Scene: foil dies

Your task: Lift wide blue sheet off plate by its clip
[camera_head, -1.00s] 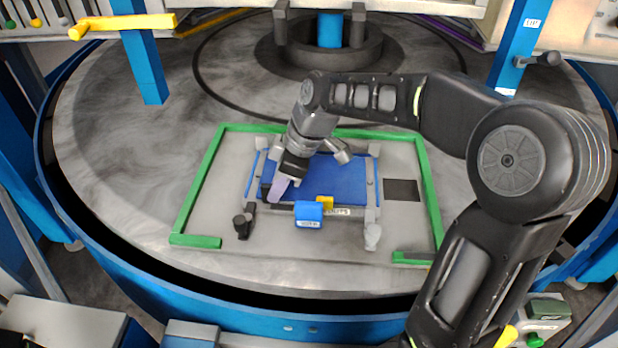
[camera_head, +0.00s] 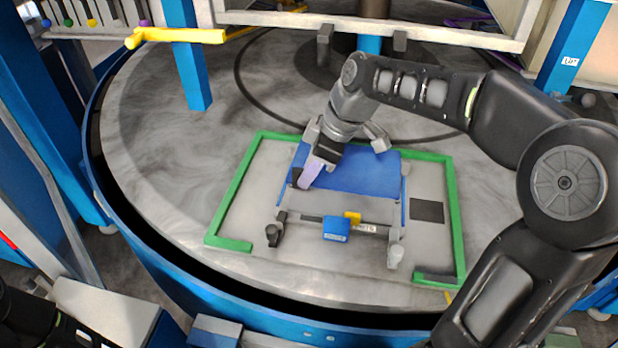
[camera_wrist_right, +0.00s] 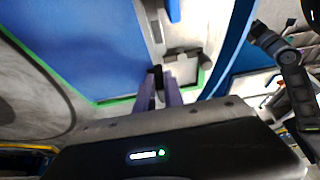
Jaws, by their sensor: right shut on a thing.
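The wide blue sheet (camera_head: 372,172) is at the far part of the green-framed area in the head view. Bare grey plate (camera_head: 340,205) shows between its near edge and the crossbar. My right gripper (camera_head: 308,178), with pale purple fingers, is shut at the sheet's left near corner. A small dark clip (camera_wrist_right: 157,72) shows between the fingers in the wrist view, with the sheet (camera_wrist_right: 85,45) beside it. The fingers partly hide the clip. The exact height of the sheet above the plate is hard to tell. My left gripper is out of view.
A blue labelled block (camera_head: 336,229) and a small yellow piece (camera_head: 352,217) sit at the crossbar. Grey posts stand at its ends. A green frame (camera_head: 228,205) surrounds this, with a black square (camera_head: 428,211) at right. The round table is clear at left.

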